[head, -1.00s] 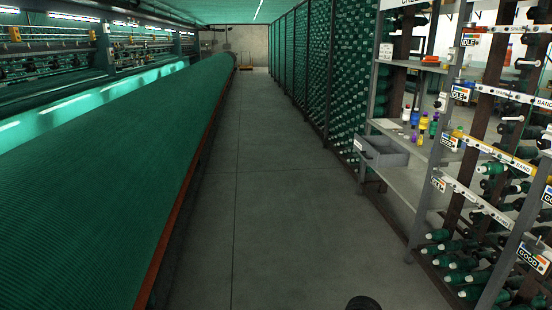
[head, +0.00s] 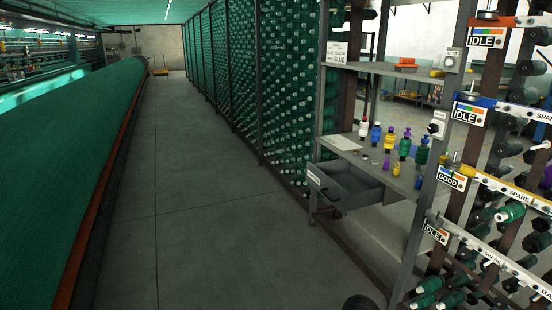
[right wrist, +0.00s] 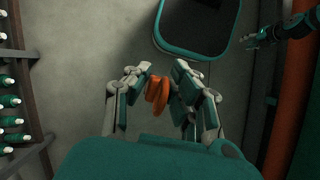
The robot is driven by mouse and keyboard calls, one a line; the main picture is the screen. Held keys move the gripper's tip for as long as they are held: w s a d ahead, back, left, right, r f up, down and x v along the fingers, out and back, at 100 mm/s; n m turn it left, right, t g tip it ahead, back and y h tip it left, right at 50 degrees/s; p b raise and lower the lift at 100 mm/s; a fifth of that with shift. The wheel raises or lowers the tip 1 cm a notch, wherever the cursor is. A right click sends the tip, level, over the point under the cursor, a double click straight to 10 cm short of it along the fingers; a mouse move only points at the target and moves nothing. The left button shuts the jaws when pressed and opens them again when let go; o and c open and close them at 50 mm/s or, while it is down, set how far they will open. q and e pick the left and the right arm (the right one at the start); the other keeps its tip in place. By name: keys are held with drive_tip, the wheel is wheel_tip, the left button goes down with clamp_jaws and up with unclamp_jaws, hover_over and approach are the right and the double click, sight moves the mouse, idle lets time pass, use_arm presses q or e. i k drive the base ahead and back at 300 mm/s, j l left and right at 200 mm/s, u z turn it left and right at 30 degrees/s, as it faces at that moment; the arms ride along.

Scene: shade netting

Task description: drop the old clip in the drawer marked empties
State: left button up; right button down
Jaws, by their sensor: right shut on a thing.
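An orange clip (right wrist: 157,95) is pinched between the fingers of my right gripper (right wrist: 160,80) in the right wrist view, above the grey floor. A grey drawer (head: 345,186) stands pulled out under the worktop of the rack at right in the head view. It has a white label (head: 313,177) on its front, too small to read. The part of its inside that shows looks empty. The right gripper and clip do not show in the head view.
Rails with thread spools (head: 510,212) stick out at the right. A long roll of green netting (head: 60,170) lines the left side. The aisle floor (head: 190,210) between is clear.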

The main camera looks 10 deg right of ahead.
sight(347, 189)
drive_tip(key=i+z, duration=0.2)
drive_tip(key=i, duration=0.35)
drive_tip(key=i+z, duration=0.25)
drive_tip(key=i, duration=0.35)
drive_tip(key=i+j+z, duration=0.2)
drive_tip(key=i, duration=0.35)
drive_tip(key=i+j+z, duration=0.25)
drive_tip(key=i, duration=0.25)
drive_tip(key=i+j+z, duration=0.2)
drive_tip(key=i, duration=0.15)
drive_tip(key=i+j+z, duration=0.25)
drive_tip(key=i+l, duration=0.05)
drive_tip(key=l, duration=0.05)
